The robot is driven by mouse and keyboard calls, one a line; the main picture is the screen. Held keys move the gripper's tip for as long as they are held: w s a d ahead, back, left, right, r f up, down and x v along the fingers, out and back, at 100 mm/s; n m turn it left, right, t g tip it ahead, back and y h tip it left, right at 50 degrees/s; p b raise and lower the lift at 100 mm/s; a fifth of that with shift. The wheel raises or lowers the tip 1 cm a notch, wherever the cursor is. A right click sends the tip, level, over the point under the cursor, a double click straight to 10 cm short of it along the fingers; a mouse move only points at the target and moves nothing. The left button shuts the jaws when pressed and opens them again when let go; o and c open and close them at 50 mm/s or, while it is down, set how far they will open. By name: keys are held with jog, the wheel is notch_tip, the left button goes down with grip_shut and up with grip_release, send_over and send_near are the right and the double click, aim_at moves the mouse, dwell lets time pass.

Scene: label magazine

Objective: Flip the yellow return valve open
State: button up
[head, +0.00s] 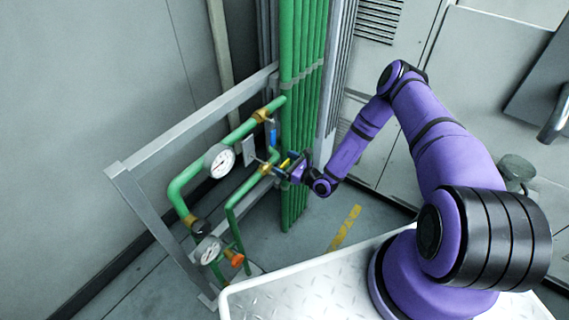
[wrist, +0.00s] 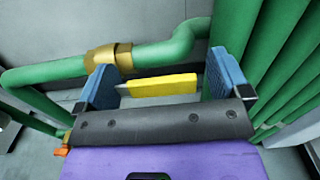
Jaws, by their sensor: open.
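The yellow valve handle (wrist: 160,85) lies between the two blue fingers of my gripper (wrist: 160,86) in the wrist view, with a gap on each side. A brass valve body (wrist: 108,58) on a green pipe is just beyond the left finger. In the head view my gripper (head: 281,171) is at the pipe frame, and the yellow handle (head: 285,162) shows as a small patch beside it. My gripper is open. The exact contact between finger and handle cannot be told.
A blue-handled valve (head: 271,132) is on the upper pipe. Two gauges (head: 219,161) and an orange handle (head: 236,259) are on the left and lower pipes. Vertical green pipes (head: 300,110) stand close behind my gripper. A grey metal frame (head: 170,150) surrounds the piping.

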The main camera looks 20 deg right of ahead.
jog(key=v, duration=1)
jog(key=shift+s+d, duration=0.2)
jog(key=shift+s, duration=0.05)
notch_tip(320, 180, up, 18)
jog(key=w+a+n+g+y, duration=0.25)
jog(key=n+g+y, duration=0.4)
jog(key=n, duration=0.35)
jog(key=s+a+r+n+g+h, duration=0.1)
jog(key=s+r+n+g+h, duration=0.25)
jog(key=r, duration=0.55)
jog(key=s+a+r+n+g, duration=0.2)
jog(key=r+n+g, duration=0.35)
jog(key=r, duration=0.35)
jog(key=s+d+r+n+t+h, duration=0.3)
jog(key=s+r+h, duration=0.3)
jog(key=s+r, duration=0.6)
jog(key=s+d+r+n+t+h, duration=0.3)
jog(key=s+r+n+h, duration=0.3)
jog(key=s+r, duration=0.6)
jog(key=shift+s+r+n+h, duration=0.3)
jog(key=shift+s+h, duration=0.5)
jog(key=shift+s, duration=0.05)
jog(key=shift+d, duration=0.1)
